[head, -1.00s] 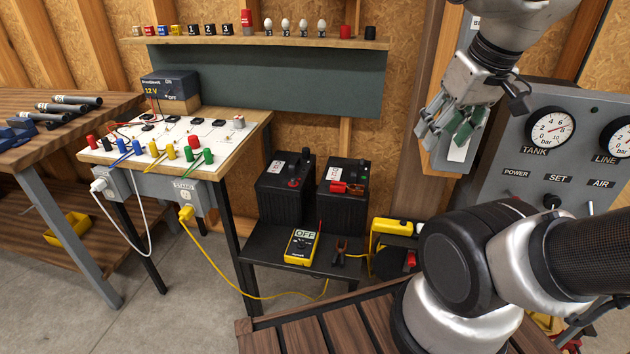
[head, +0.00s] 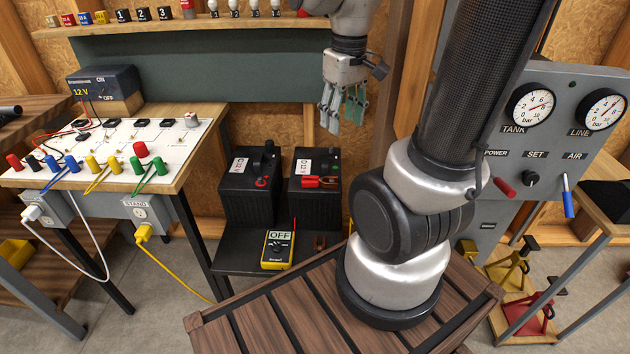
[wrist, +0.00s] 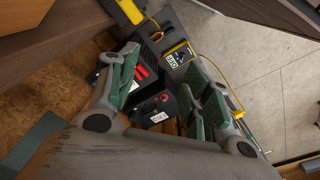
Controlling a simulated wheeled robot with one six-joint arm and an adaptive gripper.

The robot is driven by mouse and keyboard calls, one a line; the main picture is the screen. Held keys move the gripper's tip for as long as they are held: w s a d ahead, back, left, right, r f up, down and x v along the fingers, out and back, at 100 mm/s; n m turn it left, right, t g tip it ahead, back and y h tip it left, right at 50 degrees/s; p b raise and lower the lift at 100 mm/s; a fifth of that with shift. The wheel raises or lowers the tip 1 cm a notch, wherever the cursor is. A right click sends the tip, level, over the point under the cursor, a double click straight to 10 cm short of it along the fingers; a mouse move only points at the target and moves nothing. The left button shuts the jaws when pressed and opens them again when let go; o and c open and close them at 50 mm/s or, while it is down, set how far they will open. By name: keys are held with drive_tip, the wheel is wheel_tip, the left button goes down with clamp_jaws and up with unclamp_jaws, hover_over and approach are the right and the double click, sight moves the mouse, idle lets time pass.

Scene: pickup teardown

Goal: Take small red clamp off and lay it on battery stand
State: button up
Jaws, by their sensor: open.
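The small red clamp (head: 318,182) sits on top of the right-hand black battery (head: 316,200). It also shows in the wrist view (wrist: 141,73) between my fingers, some way beyond them. The left-hand black battery (head: 250,192) stands beside it. Both batteries stand on the black battery stand (head: 222,247), partly hidden by my arm and base in the head view. My gripper (head: 343,122) is open and empty, with green finger pads, above and apart from the right-hand battery. In the wrist view my gripper (wrist: 165,88) frames both batteries.
A yellow multimeter (head: 278,248) lies on the front of the stand, with a dark clamp (head: 320,242) beside it. A wall shelf (head: 260,22) is behind my arm. The gauge panel (head: 540,120) is at right, the wired bench (head: 120,150) at left.

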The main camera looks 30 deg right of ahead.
drive_tip(key=w+d+f+n+g, duration=0.1)
drive_tip(key=w+d+f+n, duration=0.15)
drive_tip(key=w+f, duration=0.4)
drive_tip(key=w+d+f+n+g, duration=0.1)
drive_tip(key=w+f+n, duration=0.25)
drive_tip(key=f, duration=0.65)
drive_tip(key=n+t, duration=0.1)
drive_tip(key=n, duration=0.3)
hover_over(320, 179)
wheel_tip(320, 179, down, 6)
drive_tip(key=shift+w+d+r, duration=0.1)
drive_tip(key=shift+d, duration=0.05)
wheel_tip(320, 179, down, 8)
drive_tip(key=shift+r, duration=0.2)
drive_tip(key=c, duration=0.8)
